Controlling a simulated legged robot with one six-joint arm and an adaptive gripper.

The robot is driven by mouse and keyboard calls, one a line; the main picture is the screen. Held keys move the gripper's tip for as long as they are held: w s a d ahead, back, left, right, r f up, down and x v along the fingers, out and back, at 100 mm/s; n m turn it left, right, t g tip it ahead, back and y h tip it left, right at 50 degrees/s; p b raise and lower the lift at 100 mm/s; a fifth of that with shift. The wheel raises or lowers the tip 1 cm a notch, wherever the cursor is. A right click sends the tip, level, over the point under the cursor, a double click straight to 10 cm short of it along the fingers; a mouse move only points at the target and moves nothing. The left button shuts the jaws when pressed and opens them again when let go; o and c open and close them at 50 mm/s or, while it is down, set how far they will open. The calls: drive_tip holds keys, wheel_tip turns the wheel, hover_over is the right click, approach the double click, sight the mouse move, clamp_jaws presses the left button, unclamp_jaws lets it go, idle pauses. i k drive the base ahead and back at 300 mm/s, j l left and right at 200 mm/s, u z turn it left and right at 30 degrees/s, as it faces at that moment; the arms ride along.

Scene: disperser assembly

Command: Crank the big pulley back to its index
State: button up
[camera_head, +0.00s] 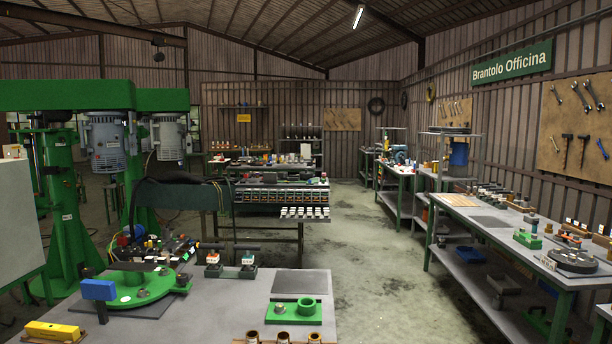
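A large round green disc (135,287) lies on the near table at the lower left, on a dark mat. It has a raised hub and a pale round spot, and a blue block (98,289) stands at its left edge. A dark round wheel (572,261) lies on the right bench, with a small pale label at its front. I cannot tell which of these is the big pulley. No index mark can be made out on either. My gripper is not in view.
The near table (225,300) also holds a yellow block (53,331), a green block with a ring (294,312), and brass-coloured bushings (283,338). Green machines with grey motors (107,142) stand at the left. The floor aisle (360,230) between the tables is clear.

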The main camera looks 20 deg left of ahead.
sight(303, 174)
drive_tip(key=i+l+z, duration=0.15)
drive_tip(key=i+l, duration=0.15)
drive_tip(key=i+l+z, duration=0.15)
drive_tip(key=i, duration=0.4)
drive_tip(key=i+u, duration=0.2)
drive_tip(key=i, duration=0.3)
drive_tip(key=i+l+u, duration=0.15)
drive_tip(key=i, duration=0.4)
drive_tip(key=i+l+u, duration=0.2)
drive_tip(key=i, duration=0.3)
drive_tip(key=i+u, duration=0.25)
drive_tip(key=i, duration=3.4)
drive_tip(key=i+u, duration=0.15)
drive_tip(key=i, duration=0.55)
drive_tip(key=i+l, duration=0.1)
drive_tip(key=i, duration=0.65)
drive_tip(key=i+l+u, duration=0.1)
drive_tip(key=i, duration=0.6)
drive_tip(key=i+j+u, duration=0.15)
drive_tip(key=i, duration=0.55)
drive_tip(key=i+j+u, duration=0.15)
drive_tip(key=i, duration=0.55)
drive_tip(key=i+j, duration=0.45)
drive_tip(key=u, duration=0.05)
